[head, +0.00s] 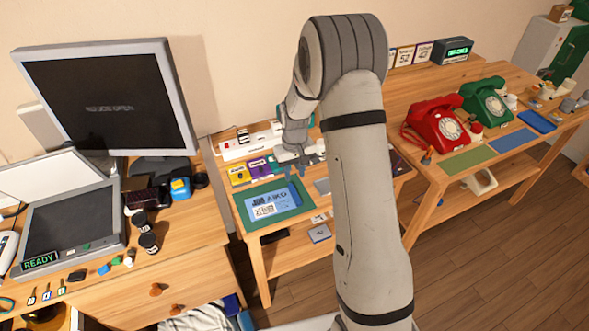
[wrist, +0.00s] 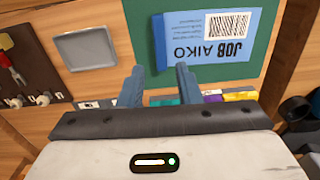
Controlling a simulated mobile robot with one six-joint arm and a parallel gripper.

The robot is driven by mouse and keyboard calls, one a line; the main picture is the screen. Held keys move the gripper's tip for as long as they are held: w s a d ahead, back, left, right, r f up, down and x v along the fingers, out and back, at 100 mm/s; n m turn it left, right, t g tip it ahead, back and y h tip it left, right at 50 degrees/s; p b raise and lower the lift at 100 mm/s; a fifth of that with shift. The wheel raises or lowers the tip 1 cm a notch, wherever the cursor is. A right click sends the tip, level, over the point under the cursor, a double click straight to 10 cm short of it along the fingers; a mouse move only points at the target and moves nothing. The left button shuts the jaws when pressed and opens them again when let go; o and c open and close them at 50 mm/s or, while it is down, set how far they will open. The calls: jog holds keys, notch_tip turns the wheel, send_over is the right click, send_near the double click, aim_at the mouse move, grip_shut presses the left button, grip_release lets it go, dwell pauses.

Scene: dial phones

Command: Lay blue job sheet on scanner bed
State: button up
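The blue job sheet (head: 271,204) lies flat on a green mat (head: 303,190) on the small middle table. It is printed "JOB AIKO" with a barcode, and it also shows upside down in the wrist view (wrist: 212,37). The scanner (head: 75,225) stands on the left desk with its lid raised, its dark bed bare, and a green "READY" label at its front. My gripper (wrist: 158,80) is open and empty, its two fingers apart near the sheet's edge. In the head view my arm hides part of the middle table.
A monitor (head: 112,100) reading "NO JOB OPEN" stands behind the scanner. A red phone (head: 437,122) and a green phone (head: 486,101) sit on the right table. A grey tray (wrist: 90,48) lies beside the mat.

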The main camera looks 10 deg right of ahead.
aim_at(295, 193)
notch_tip(295, 193, down, 9)
jog(key=b, duration=0.6)
grip_shut()
dwell(0.4)
jog(key=shift+r+p, duration=1.5)
jog(key=shift+r, duration=1)
